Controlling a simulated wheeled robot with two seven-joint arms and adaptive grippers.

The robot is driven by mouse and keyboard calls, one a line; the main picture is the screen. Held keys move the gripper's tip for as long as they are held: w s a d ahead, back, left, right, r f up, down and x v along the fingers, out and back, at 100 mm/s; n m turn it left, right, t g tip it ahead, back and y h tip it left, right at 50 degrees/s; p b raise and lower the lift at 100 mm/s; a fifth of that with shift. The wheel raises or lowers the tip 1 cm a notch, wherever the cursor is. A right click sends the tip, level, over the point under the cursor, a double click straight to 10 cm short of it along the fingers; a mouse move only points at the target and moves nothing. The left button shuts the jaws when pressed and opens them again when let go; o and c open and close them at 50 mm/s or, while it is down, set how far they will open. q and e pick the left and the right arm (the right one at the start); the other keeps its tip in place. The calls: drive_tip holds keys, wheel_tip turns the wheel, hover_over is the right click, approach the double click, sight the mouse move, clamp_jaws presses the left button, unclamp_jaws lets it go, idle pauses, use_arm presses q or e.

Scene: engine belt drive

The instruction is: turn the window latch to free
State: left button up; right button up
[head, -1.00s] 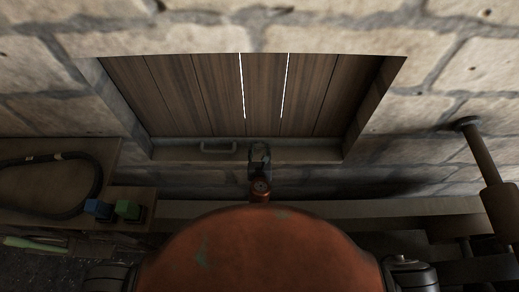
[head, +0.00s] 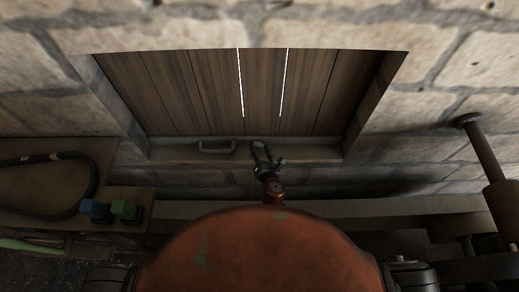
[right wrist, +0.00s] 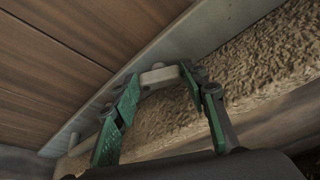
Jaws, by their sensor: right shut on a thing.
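The window latch (right wrist: 158,77) is a pale grey piece at the lower edge of the wooden window, between my right gripper's fingertips in the right wrist view. My right gripper (head: 257,147) reaches up to the bottom rail of the window in the head view and is shut on the latch. Its green-sided fingers stand on either side of the latch in the wrist view, and the gripper is tilted to the left in the head view. The gripper hides most of the latch in the head view. My left gripper is not in view.
A grey handle (head: 217,147) sits on the rail just left of the gripper. Stone wall (head: 440,100) surrounds the recess. A bench (head: 125,165) at left holds a black hose (head: 60,215) and blue (head: 93,210) and green (head: 126,210) blocks. A post (head: 482,150) stands at right.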

drive_tip(key=shift+m+y+b, duration=0.3)
drive_tip(key=shift+b, duration=0.05)
idle(0.4)
drive_tip(key=o, duration=1.1)
drive_tip(key=shift+o, duration=0.2)
